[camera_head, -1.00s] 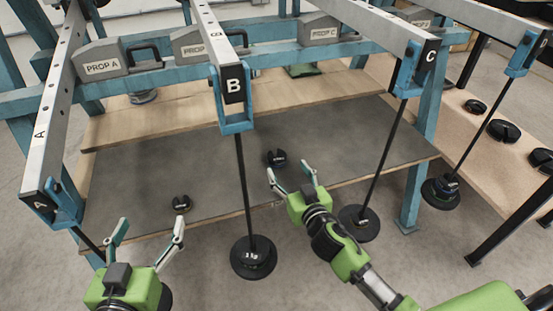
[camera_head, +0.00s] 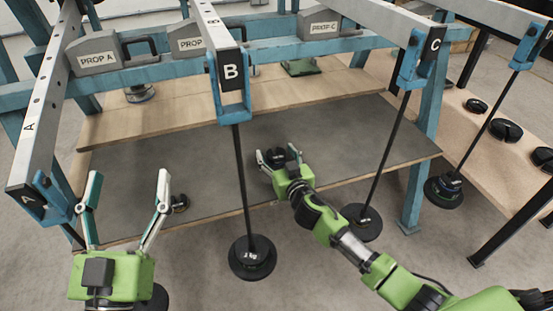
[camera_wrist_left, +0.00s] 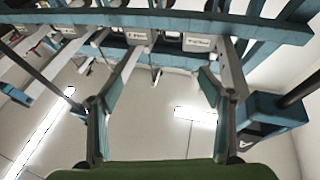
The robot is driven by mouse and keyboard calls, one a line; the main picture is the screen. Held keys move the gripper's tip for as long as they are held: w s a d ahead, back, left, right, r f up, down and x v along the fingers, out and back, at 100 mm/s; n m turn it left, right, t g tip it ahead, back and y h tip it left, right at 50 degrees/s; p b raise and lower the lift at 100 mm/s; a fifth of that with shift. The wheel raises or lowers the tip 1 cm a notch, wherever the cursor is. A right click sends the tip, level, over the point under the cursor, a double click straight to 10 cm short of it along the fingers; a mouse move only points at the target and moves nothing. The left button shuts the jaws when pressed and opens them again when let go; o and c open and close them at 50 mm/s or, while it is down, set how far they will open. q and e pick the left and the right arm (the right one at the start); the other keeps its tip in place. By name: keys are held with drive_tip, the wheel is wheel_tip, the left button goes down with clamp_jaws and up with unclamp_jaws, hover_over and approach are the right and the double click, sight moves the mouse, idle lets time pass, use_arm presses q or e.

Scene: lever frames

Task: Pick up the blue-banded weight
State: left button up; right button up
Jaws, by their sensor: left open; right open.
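A small dark weight with a bluish band (camera_head: 277,156) lies on the grey mat (camera_head: 330,150). My right gripper (camera_head: 278,153) is open, with one finger on each side of this weight; whether they touch it cannot be told. A second small dark weight (camera_head: 180,202) lies near the mat's front left edge; its band is not clear. My left gripper (camera_head: 128,180) is open and empty at the front left, left of that second weight. Its spread fingers also show in the left wrist view (camera_wrist_left: 153,95), with nothing between them.
Beams A (camera_head: 40,120), B (camera_head: 228,65) and C (camera_head: 425,50) jut out overhead. Rods with black discs hang from B (camera_head: 252,258) and C (camera_head: 362,222). A side bench (camera_head: 480,125) at right holds several black weights. Bare mat lies behind the weights.

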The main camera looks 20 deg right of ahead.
drive_tip(key=c, duration=1.4)
drive_tip(key=shift+w, duration=0.1)
drive_tip(key=shift+r, duration=0.1)
